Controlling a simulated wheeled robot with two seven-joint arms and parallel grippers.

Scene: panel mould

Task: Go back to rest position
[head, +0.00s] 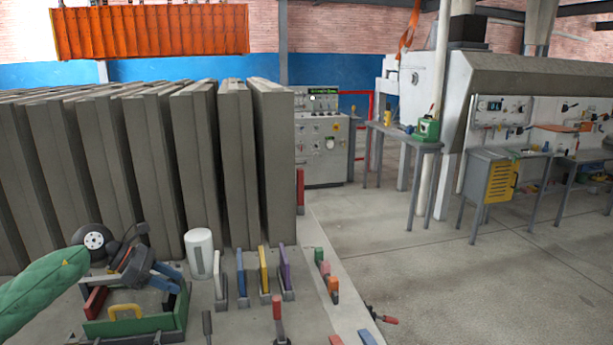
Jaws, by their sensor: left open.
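My left arm comes in from the left in a green sleeve. My left gripper (172,277) is in the lower left of the head view, with its two bluish fingers apart and nothing seen between them. It is above a small open tray with a green front (135,325), a red side and a yellow handle (125,312); I cannot tell whether they touch. My right gripper is not in view.
Tall grey panels (271,160) stand in a row behind. A white cylinder (199,253) and upright coloured plates, among them a yellow one (263,268), stand right of my gripper. Open floor (440,275) lies to the right.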

